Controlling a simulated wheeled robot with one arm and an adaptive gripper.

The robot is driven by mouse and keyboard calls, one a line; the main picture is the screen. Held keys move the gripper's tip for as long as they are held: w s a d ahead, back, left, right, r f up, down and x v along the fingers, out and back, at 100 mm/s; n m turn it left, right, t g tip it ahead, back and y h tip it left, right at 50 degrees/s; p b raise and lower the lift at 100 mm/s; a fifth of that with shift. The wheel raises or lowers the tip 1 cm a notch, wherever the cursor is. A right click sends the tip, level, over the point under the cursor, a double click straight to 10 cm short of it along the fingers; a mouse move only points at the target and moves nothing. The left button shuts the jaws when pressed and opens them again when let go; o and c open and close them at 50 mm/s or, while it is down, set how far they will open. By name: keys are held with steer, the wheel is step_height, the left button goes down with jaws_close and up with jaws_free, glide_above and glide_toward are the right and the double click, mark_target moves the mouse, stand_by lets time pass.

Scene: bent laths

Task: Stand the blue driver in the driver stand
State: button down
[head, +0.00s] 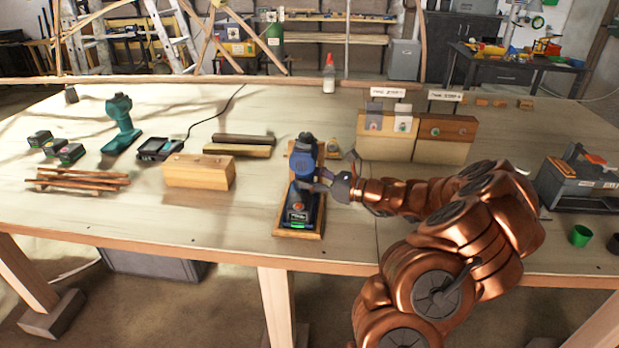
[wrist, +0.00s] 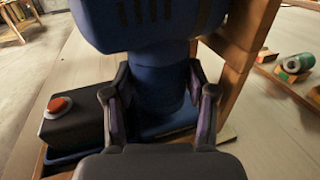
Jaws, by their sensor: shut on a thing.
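The blue driver (head: 304,163) is upright at the middle of the table, over the back part of the driver stand. The driver stand (head: 315,234) has a wooden base, a wooden upright at the back and a black box with a red button and a green light in front. My gripper (head: 325,180) reaches in from the right. In the wrist view my gripper (wrist: 155,105) is shut around the handle of the blue driver (wrist: 150,40). The stand's wooden upright (wrist: 247,55) is close beside the driver. I cannot tell whether the driver's foot rests on the base.
A teal driver (head: 121,122) stands at the left near a black charger (head: 160,149) and several batteries (head: 70,152). A wooden block (head: 199,171) lies left of the stand. A grey toolbox (head: 578,183) is at the right. The front left of the table is clear.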

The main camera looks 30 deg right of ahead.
steer(key=shift+f, duration=0.2)
stand_by(0.4)
steer(key=shift+c, duration=1.4)
jaws_free()
steer(key=shift+f, duration=0.1)
steer(key=shift+s, duration=0.1)
steer(key=v, duration=1.2)
